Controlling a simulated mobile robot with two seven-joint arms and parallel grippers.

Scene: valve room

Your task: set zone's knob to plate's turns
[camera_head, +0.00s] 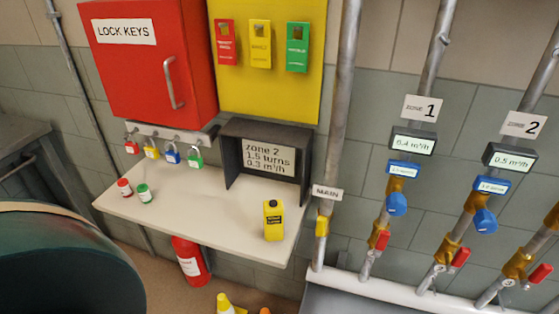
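The plate (269,156) stands in a dark frame on the shelf and reads "zone 2, 1.5 turns, 0.3 m³/h". The zone 2 pipe at the right carries a sign (523,125) and a flow display (510,157) that seems to read 0.5 m³/h. Below are a small blue-edged display (491,185), too small to read surely, and the blue zone 2 knob (484,220). The zone 1 pipe has its own blue knob (397,204) and a display (413,142) that seems to read 0.4 m³/h. Neither gripper is in view.
Red valve handles (460,257) sit below the knobs. A MAIN pipe (336,150) stands right of the shelf (205,215). The shelf holds a yellow bottle (273,221) and two small jars. A red lock-key cabinet (150,65) and padlocks are above. A fire extinguisher (190,262) is below.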

